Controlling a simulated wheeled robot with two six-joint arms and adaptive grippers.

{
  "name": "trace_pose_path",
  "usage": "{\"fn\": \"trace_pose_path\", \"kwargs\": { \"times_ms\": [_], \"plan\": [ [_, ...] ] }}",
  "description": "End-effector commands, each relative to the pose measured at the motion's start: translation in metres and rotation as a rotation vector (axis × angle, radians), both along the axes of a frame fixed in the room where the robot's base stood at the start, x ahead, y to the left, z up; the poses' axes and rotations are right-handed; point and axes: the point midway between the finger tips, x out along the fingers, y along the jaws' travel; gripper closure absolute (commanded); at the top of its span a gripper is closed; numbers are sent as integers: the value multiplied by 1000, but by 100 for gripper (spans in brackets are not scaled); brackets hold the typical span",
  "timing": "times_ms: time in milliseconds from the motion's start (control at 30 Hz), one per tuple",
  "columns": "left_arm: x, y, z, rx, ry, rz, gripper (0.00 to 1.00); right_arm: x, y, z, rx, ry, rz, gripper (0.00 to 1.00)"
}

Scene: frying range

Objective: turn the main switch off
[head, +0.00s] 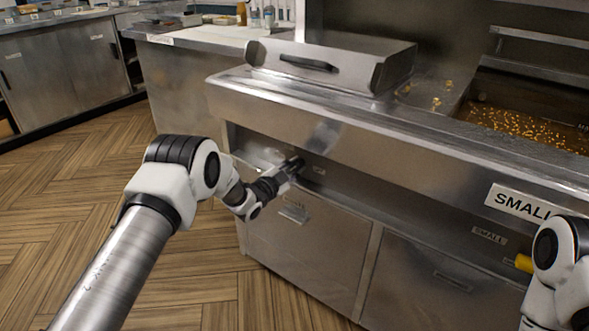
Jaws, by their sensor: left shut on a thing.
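My left gripper (289,169) reaches the recessed front panel of the steel frying range (345,128), under its top edge. It is shut on a small dark thing at the panel, which I take to be the main switch. The fingers hide most of it, so I cannot tell which way it is set. A small label (319,170) sits just right of the fingertips. My right arm shows at the lower right edge, but its gripper is out of view.
A fryer pan with golden bits (525,127) is at the right. Cupboard doors (310,245) are below the panel. A yellow part (523,263) is beside my right arm. The wooden floor (190,270) at left is clear.

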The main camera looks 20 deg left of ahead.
Motion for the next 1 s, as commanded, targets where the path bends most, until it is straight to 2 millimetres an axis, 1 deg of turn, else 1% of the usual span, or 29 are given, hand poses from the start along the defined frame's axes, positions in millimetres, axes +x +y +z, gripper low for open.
{"fn": "trace_pose_path", "kwargs": {
  "times_ms": [600, 800, 1000],
  "plan": [
    [-1, -2, -6, 534, -192, -2, 100, 0, 0, -18, 0, 0, 0, 100],
    [-1, -3, -6, 664, -240, -2, 100, 0, 0, -22, 0, 0, 0, 100],
    [-1, -3, -6, 745, -270, -2, 100, 0, 0, -24, 0, 0, 0, 100]
  ]
}}
